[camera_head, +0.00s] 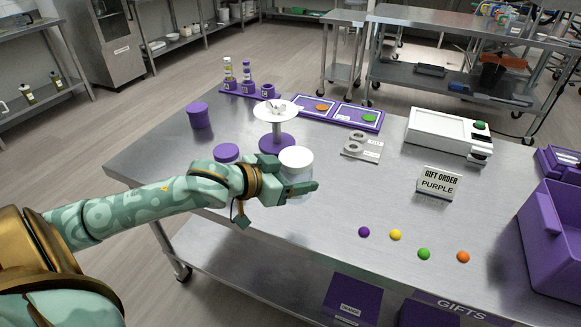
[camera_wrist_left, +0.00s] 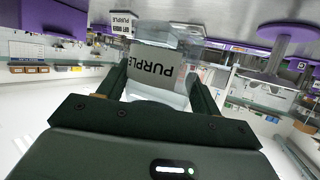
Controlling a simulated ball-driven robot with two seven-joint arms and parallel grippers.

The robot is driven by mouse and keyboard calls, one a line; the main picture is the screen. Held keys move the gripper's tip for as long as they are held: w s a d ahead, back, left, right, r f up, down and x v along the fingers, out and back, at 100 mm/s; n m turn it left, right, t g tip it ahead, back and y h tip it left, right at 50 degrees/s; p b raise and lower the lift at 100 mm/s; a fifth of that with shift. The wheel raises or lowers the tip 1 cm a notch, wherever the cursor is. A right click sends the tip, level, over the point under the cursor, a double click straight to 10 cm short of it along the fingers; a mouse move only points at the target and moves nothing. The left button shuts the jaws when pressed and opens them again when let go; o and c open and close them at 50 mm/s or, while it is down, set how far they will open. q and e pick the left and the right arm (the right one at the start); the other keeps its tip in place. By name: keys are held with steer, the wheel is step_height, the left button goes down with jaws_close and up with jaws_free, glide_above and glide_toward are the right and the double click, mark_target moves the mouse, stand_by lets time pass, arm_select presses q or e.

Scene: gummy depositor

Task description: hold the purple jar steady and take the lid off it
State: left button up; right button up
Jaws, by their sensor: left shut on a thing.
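The purple jar (camera_head: 299,198) is a clear jar with a white lid (camera_head: 297,157) on top, near the middle of the table in the head view. The left wrist view shows its clear body with a grey label reading PURPLE (camera_wrist_left: 155,68), upside down in that picture. My left gripper (camera_head: 291,180) is shut on the jar's body below the lid, one finger on each side. The lid sits on the jar, and the jar looks upright. My fingers hide part of the body. My right gripper is in neither view.
A purple-based stand with a white dish (camera_head: 276,112) is just behind the jar. Several coloured gummies (camera_head: 395,235) lie at front right, near the gift order sign (camera_head: 438,183). A purple bin (camera_head: 550,240) stands far right.

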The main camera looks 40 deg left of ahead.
arm_select(q)
steer(key=s+d+r+p, duration=0.2)
steer(key=s+d, duration=0.1)
steer(key=s, duration=0.3)
steer(key=shift+d+r, duration=0.35)
steer(key=shift+r, duration=0.05)
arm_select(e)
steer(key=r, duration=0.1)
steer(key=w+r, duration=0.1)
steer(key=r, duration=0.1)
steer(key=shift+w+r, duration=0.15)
arm_select(q)
steer(key=shift+o, duration=1.1)
steer(key=c, duration=0.6)
